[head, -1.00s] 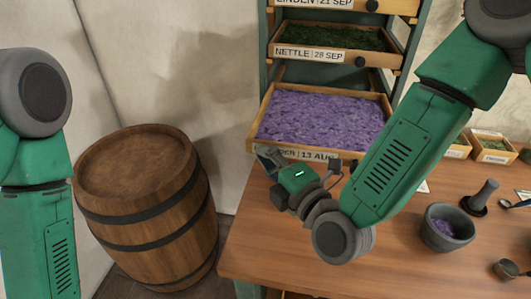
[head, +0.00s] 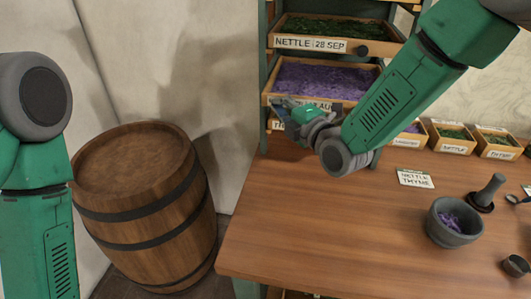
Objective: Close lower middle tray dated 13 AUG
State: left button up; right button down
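The tray dated 13 AUG (head: 268,99) is a wooden tray of purple dried flowers in the green rack, below the nettle tray. Its purple contents still show below the nettle tray's front. My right gripper (head: 286,106) is at the left-middle of its front board and covers part of the label. Contact seems likely, but the fingertips are small and partly hidden, so whether they are open or shut is unclear. My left gripper is out of view; only my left arm shows at the left edge.
The nettle tray dated 28 SEP (head: 318,45) sits above. A wooden table (head: 340,225) carries a mortar (head: 440,232), a label card (head: 414,178) and small herb boxes (head: 452,147) at the back right. A barrel (head: 140,205) stands left of the table.

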jog(key=w, duration=0.2)
jog(key=w+d+b, duration=0.1)
jog(key=w, duration=0.2)
jog(key=w+d+b, duration=0.1)
jog(key=w, duration=0.1)
jog(key=shift+w+f, duration=0.15)
jog(key=shift+w, duration=0.05)
jog(key=shift+w+d+r+b, duration=0.2)
jog(key=shift+r+b, duration=0.1)
jog(key=shift+r, duration=0.05)
jog(key=shift+w, duration=0.1)
